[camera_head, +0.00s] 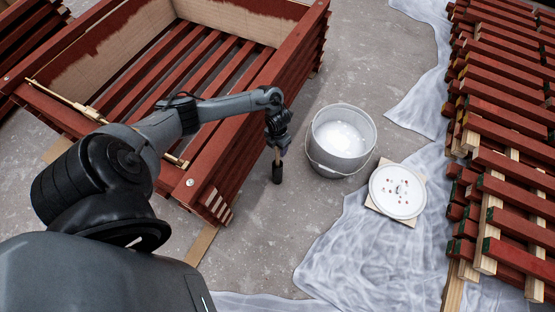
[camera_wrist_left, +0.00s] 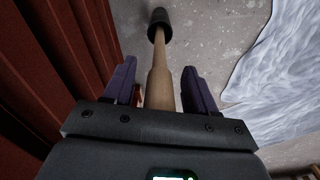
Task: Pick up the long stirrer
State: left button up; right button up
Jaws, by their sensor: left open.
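A wooden stick with a thick black end, which I take for the long stirrer (camera_head: 277,160), points down below my left gripper (camera_head: 277,140) in the head view, beside the red slatted crate. In the left wrist view the stirrer (camera_wrist_left: 160,90) runs out between the two purple fingers of my left gripper (camera_wrist_left: 160,85), its black end farthest away. The fingers are open, with a gap visible on each side of the wood. Its top is hidden by the gripper, and I cannot tell whether the black end touches the floor. My right gripper is not in view.
A metal bucket (camera_head: 341,162) with white liquid stands to the right. A white disc (camera_head: 397,178) with marks lies beside it, on a board. A red slatted crate (camera_head: 235,120) is at left, with a brass-coloured rod on it. Red battens (camera_head: 510,130) are stacked right. Plastic sheeting (camera_head: 370,250) covers floor.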

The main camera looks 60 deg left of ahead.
pick_arm(q)
jog(key=shift+c, duration=0.3)
grip_shut()
jog(key=shift+r, duration=0.15)
